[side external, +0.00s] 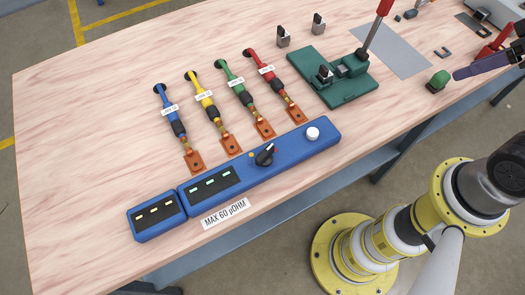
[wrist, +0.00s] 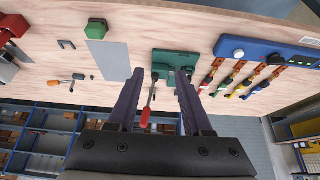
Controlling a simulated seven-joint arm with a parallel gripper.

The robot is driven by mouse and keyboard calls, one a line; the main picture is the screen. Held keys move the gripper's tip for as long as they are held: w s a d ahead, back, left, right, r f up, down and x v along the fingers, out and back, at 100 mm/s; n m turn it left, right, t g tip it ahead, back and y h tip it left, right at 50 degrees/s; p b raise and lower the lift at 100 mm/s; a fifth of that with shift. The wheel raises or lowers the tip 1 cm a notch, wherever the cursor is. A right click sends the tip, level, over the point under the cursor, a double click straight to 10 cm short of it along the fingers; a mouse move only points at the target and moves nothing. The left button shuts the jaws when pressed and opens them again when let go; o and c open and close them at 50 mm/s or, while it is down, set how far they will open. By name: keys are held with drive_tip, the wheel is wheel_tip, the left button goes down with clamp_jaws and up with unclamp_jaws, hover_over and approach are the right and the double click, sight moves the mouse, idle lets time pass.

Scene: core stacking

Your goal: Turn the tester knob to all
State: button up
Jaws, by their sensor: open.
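The blue tester (side external: 225,178) lies along the front of the wooden table in the side external view. Its black knob (side external: 265,155) sits right of the small displays, with a yellow dot beside it and a white button (side external: 312,134) further right. What the knob points at is too small to read. In the wrist view the tester (wrist: 262,47) is at the upper right, with the knob (wrist: 277,59) in sight. My gripper (wrist: 160,74) is open and empty, well away from the knob. In the side external view my gripper (side external: 480,66) is at the right edge, partly cut off.
Blue, yellow, green and red cables (side external: 228,95) end in copper lugs behind the tester. A green fixture (side external: 330,80) with a red-handled lever stands right of them. A green block (side external: 438,81) and grey mat (side external: 393,50) lie near my gripper. The table's left side is clear.

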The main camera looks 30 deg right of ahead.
sight(265, 152)
drive_tip(key=shift+c, duration=0.3)
drive_tip(key=w+a+f+m+g+y, duration=0.1)
drive_tip(key=w+a+m+g+y, duration=0.25)
drive_tip(key=w+a+m, duration=0.55)
drive_tip(key=w+a+m+g+y, duration=0.3)
drive_tip(key=w+a+m+y, duration=0.2)
drive_tip(key=a, duration=0.7)
drive_tip(key=s+a+f, duration=0.1)
drive_tip(key=a+f, duration=0.3)
drive_tip(key=f, duration=0.1)
drive_tip(key=s+a+f+g, duration=0.1)
drive_tip(key=a+f, duration=0.3)
drive_tip(key=f, duration=0.1)
drive_tip(key=a+f+g, duration=0.1)
drive_tip(key=a+f, duration=0.4)
drive_tip(key=f, duration=0.1)
drive_tip(key=shift+s, duration=0.4)
